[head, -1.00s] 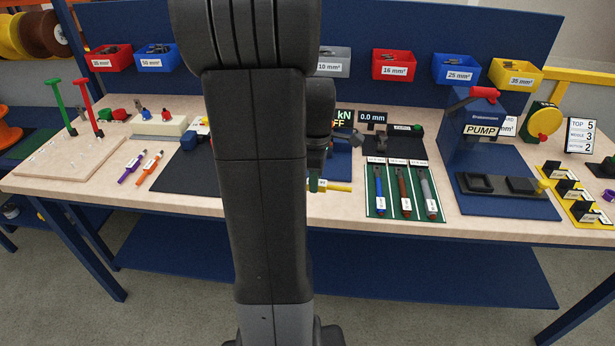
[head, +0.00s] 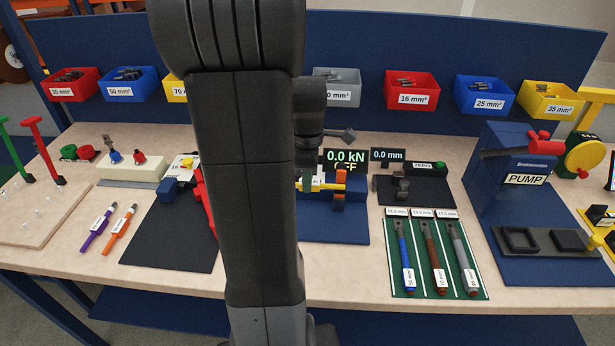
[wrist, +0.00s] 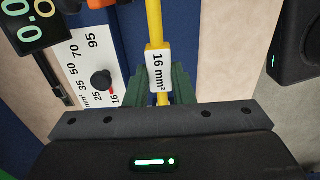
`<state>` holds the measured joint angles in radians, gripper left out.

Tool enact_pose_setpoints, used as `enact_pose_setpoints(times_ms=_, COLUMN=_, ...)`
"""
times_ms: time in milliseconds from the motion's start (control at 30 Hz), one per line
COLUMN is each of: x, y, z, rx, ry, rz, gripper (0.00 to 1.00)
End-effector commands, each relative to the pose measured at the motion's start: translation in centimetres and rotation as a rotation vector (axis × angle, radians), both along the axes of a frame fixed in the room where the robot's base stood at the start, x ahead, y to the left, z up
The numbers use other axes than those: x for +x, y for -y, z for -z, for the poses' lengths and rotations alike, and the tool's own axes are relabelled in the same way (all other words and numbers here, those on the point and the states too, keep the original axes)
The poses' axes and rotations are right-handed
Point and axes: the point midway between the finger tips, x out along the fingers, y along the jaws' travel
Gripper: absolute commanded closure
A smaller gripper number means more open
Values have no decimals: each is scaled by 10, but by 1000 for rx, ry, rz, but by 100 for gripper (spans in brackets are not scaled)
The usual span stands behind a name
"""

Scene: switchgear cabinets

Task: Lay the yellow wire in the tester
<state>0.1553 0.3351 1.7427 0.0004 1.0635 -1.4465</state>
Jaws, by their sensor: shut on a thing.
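The yellow wire (wrist: 154,30) carries a white "16 mm²" label. My gripper (wrist: 166,84) is shut on it, its green fingers on both sides of the wire at the label. In the head view, the yellow wire (head: 325,187) shows just right of my arm, overlapping the tester (head: 352,188), a blue unit with orange uprights. Whether the wire rests in it or hangs above it I cannot tell. The tester's display (head: 345,161) reads 0.0 kN, OFF. In the wrist view, its dial (wrist: 101,80) has a red mark toward 16. My arm hides the tester's left part.
The blue pump press (head: 508,155) stands farther right. A dark mat (head: 150,262) lies left, and bins line the back panel.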

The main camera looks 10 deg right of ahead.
Motion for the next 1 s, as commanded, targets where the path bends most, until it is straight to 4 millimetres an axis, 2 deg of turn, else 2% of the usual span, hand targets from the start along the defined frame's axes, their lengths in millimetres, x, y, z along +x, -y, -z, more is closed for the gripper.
enact_pose_setpoints(times_ms=1000, x=0, y=0, z=95, rx=0, ry=-1, rz=0, gripper=100)
